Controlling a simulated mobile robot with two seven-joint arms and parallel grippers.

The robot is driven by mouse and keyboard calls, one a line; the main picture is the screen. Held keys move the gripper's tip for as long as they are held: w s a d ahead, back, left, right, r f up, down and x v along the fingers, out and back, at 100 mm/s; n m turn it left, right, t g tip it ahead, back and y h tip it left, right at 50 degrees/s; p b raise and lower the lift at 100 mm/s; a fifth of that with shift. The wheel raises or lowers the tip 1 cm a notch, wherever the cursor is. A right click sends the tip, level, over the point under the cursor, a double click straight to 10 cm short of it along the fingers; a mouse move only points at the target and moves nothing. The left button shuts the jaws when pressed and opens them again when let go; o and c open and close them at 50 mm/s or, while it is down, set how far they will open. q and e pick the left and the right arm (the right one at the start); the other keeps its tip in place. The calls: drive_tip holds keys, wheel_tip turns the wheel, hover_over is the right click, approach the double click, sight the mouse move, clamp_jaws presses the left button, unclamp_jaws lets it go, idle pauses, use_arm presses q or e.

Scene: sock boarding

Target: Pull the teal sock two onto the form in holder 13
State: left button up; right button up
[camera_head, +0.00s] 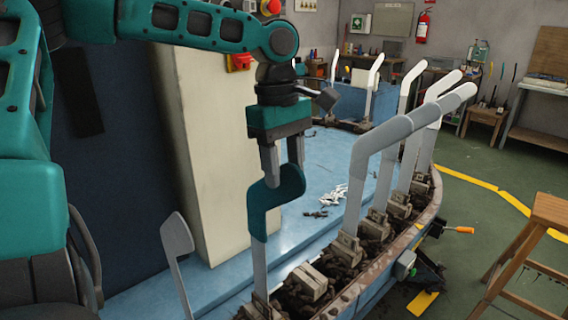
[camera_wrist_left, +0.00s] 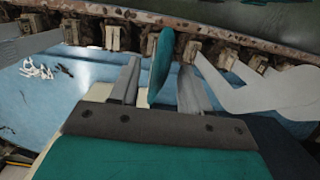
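The teal sock (camera_head: 277,190) is on a grey form (camera_head: 259,266) that stands upright in a holder at the near end of the curved row. It covers the bent upper part, and the lower shaft is bare. My left gripper (camera_head: 283,158) is right above the sock, pointing down. In the left wrist view the sock (camera_wrist_left: 160,66) stands between the spread fingers of my left gripper (camera_wrist_left: 158,88), with gaps visible beside it. The gripper looks open. No holder number is legible. My right gripper is out of view.
Several forms with pale socks (camera_head: 383,144) stand to the right along the curved rim (camera_head: 350,292). A bare grey form (camera_head: 178,240) stands at left. Small white scraps (camera_head: 334,194) lie on the blue surface (camera_head: 318,165). A wooden stool (camera_head: 548,214) is at far right.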

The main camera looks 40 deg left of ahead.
use_arm(q)
drive_tip(key=r, duration=0.4)
drive_tip(key=a+r+p, duration=0.1)
drive_tip(key=r, duration=0.3)
drive_tip(key=r+p, duration=0.1)
drive_tip(key=r, duration=0.4)
drive_tip(key=shift+a, duration=0.3)
drive_tip(key=shift+f, duration=0.1)
